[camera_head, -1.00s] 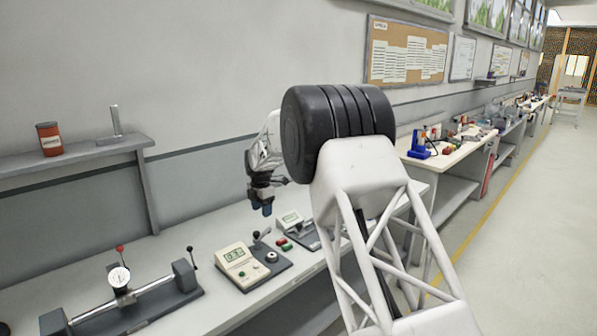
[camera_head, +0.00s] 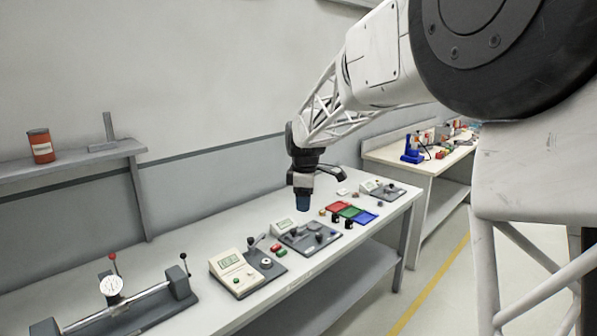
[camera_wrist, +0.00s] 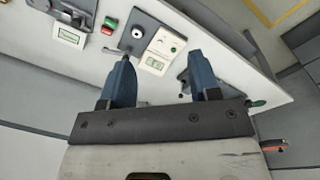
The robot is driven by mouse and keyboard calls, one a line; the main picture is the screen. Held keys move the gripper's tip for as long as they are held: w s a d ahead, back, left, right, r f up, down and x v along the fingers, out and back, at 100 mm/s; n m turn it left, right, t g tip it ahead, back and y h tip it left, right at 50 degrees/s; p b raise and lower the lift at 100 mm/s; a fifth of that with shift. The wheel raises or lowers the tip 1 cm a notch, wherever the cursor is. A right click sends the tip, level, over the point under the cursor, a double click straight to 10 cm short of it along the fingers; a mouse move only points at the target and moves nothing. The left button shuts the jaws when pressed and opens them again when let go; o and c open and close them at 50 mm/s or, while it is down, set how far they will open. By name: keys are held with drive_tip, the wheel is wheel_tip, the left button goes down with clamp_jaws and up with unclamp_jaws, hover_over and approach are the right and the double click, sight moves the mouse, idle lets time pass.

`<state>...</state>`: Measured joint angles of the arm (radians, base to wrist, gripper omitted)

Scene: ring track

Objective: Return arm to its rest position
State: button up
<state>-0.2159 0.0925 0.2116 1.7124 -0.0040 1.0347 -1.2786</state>
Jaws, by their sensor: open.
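My gripper (camera_head: 303,205) hangs at the end of my white arm, pointing down above the workbench (camera_head: 180,238) in the head view. In the wrist view, my gripper (camera_wrist: 163,80) has its two blue fingers spread well apart. Nothing is between them. Below and beyond the fingers lie a measuring device with a display (camera_wrist: 163,48) and the bench top. My upper arm fills the right side of the head view and hides part of the room there.
A dial gauge stand (camera_head: 112,287) is at the front left of the bench. Display devices (camera_head: 235,272) and red, green and blue trays (camera_head: 350,212) stand along it. A shelf (camera_head: 70,160) holds a red can (camera_head: 41,146). A second bench (camera_head: 400,155) is behind.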

drive_tip(key=s+d+r+m, duration=0.2)
drive_tip(key=s+d+m, duration=0.15)
drive_tip(key=s, duration=0.35)
drive_tip(key=s+d+r+m, duration=0.2)
drive_tip(key=s+d, duration=0.2)
drive_tip(key=s, duration=0.2)
drive_tip(key=s+d+f+m, duration=0.2)
drive_tip(key=s+d+m, duration=0.1)
drive_tip(key=s, duration=0.8)
drive_tip(key=s+d+f+m+t, duration=0.1)
drive_tip(key=s+m, duration=0.4)
drive_tip(key=s, duration=0.6)
drive_tip(key=s+d+f+m, duration=0.3)
drive_tip(key=s+d+m, duration=0.1)
drive_tip(key=s, duration=0.7)
drive_tip(key=shift+s+d+f+t, duration=0.3)
drive_tip(key=shift+d+f, duration=0.1)
drive_tip(key=shift+d, duration=0.35)
